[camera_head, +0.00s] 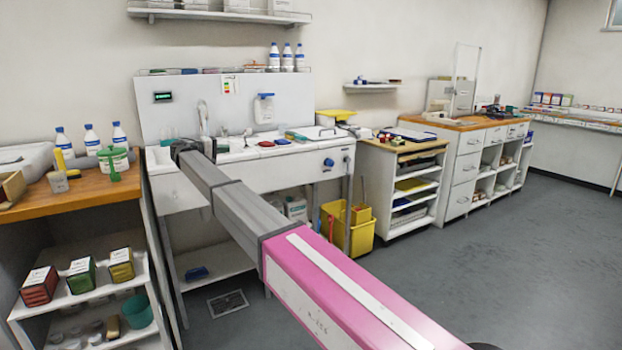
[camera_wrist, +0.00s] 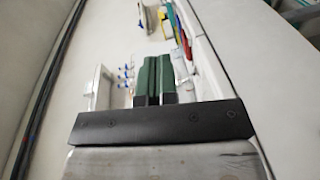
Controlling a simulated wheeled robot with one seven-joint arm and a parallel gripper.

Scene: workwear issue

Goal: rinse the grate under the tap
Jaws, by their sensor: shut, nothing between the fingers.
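A dark square grate (camera_head: 228,303) lies at floor level in front of the sink unit in the head view. The tap (camera_head: 203,112) rises at the left end of the white sink unit (camera_head: 250,152). My arm reaches out to the sink, and its dark end is at the basin's left side, close to the tap. My gripper's green fingers (camera_wrist: 158,80) show in the wrist view, pressed together and empty. In the head view the fingers are too small to make out. The basin's inside is partly hidden by my arm. No grate shows in the wrist view.
A wooden-topped bench (camera_head: 85,188) with bottles stands left of the sink. A yellow bucket (camera_head: 361,236) stands below the sink's right end. A small shelved cabinet (camera_head: 395,148) is right of it. The grey floor (camera_head: 480,265) at right is clear.

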